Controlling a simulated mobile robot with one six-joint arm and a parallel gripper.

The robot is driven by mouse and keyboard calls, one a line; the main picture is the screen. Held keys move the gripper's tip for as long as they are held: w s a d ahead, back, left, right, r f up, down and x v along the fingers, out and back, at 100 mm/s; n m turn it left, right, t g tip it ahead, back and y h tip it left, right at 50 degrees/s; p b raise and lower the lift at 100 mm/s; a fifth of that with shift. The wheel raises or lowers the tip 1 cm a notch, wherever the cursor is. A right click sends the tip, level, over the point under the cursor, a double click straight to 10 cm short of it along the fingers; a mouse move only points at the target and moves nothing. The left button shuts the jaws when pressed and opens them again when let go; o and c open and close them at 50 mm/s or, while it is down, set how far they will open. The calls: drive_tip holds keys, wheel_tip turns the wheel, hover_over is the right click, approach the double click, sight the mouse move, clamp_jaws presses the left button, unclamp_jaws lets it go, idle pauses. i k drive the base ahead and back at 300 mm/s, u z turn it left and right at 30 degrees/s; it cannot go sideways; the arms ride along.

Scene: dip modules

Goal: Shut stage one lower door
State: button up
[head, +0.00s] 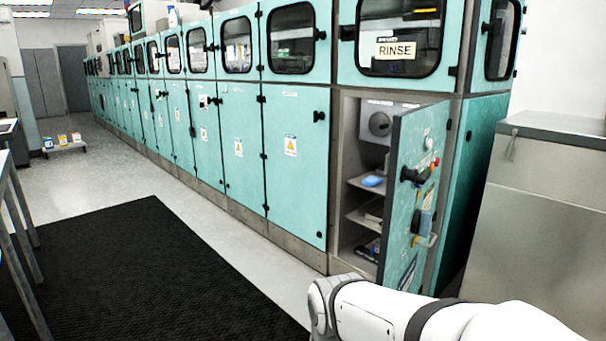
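A teal lower door (414,190) stands swung open at the right end of the long machine row, below a window marked RINSE (397,50). It is hinged on its right side and juts out toward me. My white arm reaches in from the bottom right, below the door. My gripper cannot be made out, and whether the arm touches the door is unclear.
A metal cabinet (545,195) stands close on the right. A black mat (150,270) covers the floor at left, with bare floor beside the machines. A table (12,190) stands at the left edge. A low cart (66,147) with small boxes is farther back.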

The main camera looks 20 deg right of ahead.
sight(407, 148)
drive_tip(key=u, duration=0.45)
drive_tip(key=k, duration=0.9)
drive_tip(key=z, duration=0.95)
drive_tip(key=i, duration=1)
drive_tip(key=k, duration=1)
drive_tip(key=z, duration=0.25)
drive_tip(key=i, duration=0.95)
drive_tip(key=z, duration=0.05)
